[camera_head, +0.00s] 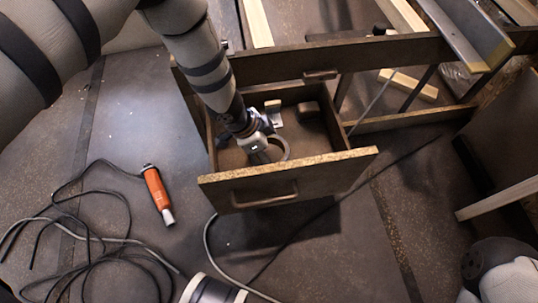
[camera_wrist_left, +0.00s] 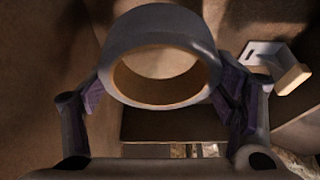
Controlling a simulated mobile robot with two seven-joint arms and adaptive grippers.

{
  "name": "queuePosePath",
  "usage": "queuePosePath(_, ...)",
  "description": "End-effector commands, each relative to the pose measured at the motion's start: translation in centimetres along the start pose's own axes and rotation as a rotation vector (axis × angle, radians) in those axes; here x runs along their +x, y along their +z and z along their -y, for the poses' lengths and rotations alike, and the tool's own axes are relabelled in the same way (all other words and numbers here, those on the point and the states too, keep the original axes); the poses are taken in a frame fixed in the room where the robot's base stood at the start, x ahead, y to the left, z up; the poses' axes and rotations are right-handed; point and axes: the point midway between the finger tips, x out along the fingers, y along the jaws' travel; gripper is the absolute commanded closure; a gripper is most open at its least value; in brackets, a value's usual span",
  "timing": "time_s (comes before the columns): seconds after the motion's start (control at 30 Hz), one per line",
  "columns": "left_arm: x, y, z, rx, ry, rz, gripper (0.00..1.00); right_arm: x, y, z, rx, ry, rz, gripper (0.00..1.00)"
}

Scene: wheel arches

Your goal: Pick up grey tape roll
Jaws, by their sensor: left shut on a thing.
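The grey tape roll (camera_wrist_left: 160,55) shows large in the left wrist view, a ring with a tan inner core. In the head view, part of it (camera_head: 281,147) shows inside the open drawer (camera_head: 290,178). My left gripper (camera_head: 262,150) reaches down into the drawer from above. In the left wrist view, its two fingers (camera_wrist_left: 163,88) are shut on opposite outer sides of the roll. I cannot tell whether the roll touches the drawer floor. My right gripper does not show clearly in either view.
In the drawer are a dark block (camera_head: 308,111) and a pale bracket-like piece (camera_wrist_left: 284,66). The drawer front (camera_head: 330,168) and walls enclose the gripper. An orange tool (camera_head: 157,190) and cables lie on the floor at left. A white spool (camera_head: 211,291) stands at the bottom.

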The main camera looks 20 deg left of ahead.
Motion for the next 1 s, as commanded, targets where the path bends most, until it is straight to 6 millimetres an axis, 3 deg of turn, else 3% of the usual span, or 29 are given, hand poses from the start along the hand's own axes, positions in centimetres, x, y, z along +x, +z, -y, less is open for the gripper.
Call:
queuePosePath(0.03,-2.6,-1.3,0.3,0.000,-0.008,-0.009,0.51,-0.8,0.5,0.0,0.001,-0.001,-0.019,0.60)
queuePosePath(0.2,-9.1,-4.0,0.2,-0.001,-0.007,-0.011,0.51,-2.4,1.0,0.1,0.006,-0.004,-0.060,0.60)
queuePosePath(0.4,-16.1,-6.8,0.1,-0.003,-0.006,-0.010,0.51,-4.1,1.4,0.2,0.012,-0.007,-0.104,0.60)
queuePosePath(0.5,-18.5,-7.7,0.1,-0.001,-0.005,-0.008,0.51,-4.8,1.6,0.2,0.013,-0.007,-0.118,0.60)
queuePosePath(0.7,-20.9,-8.7,0.0,0.000,-0.002,-0.004,0.51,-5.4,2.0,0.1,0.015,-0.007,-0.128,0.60)
queuePosePath(1.0,-21.1,-8.8,0.0,0.001,0.000,-0.002,0.51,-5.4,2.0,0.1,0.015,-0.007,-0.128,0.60)
